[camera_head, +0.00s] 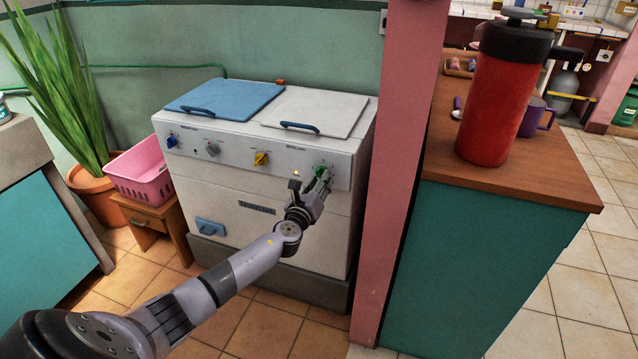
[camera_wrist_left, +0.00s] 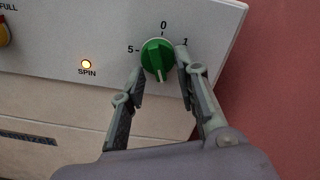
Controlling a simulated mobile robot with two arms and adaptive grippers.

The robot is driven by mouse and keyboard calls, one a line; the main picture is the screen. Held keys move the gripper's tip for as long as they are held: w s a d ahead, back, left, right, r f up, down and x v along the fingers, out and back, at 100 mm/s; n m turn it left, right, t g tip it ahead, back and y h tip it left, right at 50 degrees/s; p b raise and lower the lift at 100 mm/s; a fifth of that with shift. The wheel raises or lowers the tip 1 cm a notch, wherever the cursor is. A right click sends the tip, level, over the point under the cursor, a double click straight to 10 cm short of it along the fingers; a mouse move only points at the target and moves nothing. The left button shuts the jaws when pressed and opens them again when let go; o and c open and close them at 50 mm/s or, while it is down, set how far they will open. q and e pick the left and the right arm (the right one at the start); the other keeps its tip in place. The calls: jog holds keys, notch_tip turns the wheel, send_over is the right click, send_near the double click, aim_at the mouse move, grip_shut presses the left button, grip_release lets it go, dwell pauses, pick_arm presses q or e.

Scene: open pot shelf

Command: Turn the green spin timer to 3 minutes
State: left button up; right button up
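The green spin timer (camera_wrist_left: 157,55) is a round knob on the white front panel of the washing machine. In the left wrist view its raised grip runs up and down, with its lower end pointing down. The marks 0 above, 1 at right and 5 at left show around it. The green knob also shows in the head view (camera_head: 321,169). My left gripper (camera_wrist_left: 160,64) is open, one finger at the knob's lower left and one along its right side. I cannot tell whether either finger touches it. In the head view my left gripper (camera_head: 311,187) is at the panel. My right gripper is out of view.
The washing machine (camera_head: 270,165) has blue and white lids and other knobs, including a yellow one (camera_head: 261,158). A pink pillar (camera_head: 400,150) stands close at its right. A counter (camera_head: 575,185) with a red jug (camera_head: 495,105) is beyond. A pink basket (camera_head: 140,178) stands left.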

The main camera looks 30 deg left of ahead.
pick_arm(q)
jog(key=v, duration=1.2)
dwell(0.5)
